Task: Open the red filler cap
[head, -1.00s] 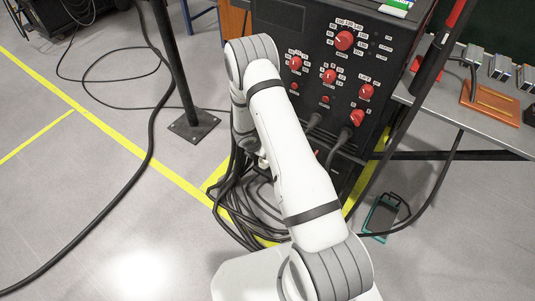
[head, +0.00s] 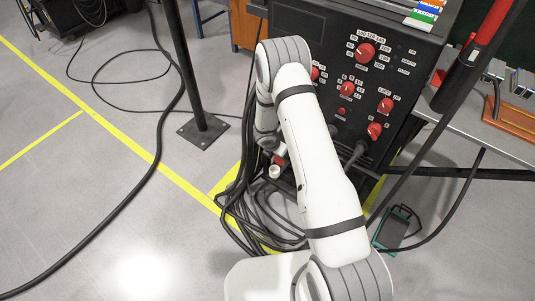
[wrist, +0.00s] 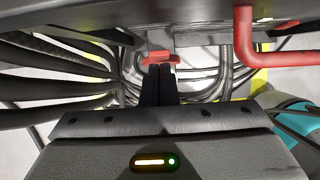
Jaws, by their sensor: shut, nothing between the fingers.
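A small red part with side wings (wrist: 160,57), which looks like the filler cap, shows in the wrist view just beyond my fingertips. The dark fingers of my gripper (wrist: 160,70) are together with nothing between them and point at it. They overlap its lower middle in the picture; I cannot tell whether they touch it. In the head view my forearm hides most of my gripper and the cap area. A bit of red shows beside my wrist there, too small to identify.
A red bent pipe (wrist: 244,40) stands right of the cap. Black cables (head: 240,205) lie bundled on the floor by the black machine (head: 400,75) with red knobs. A black post (head: 185,70) stands left, a grey table (head: 505,145) right. Open floor lies at left.

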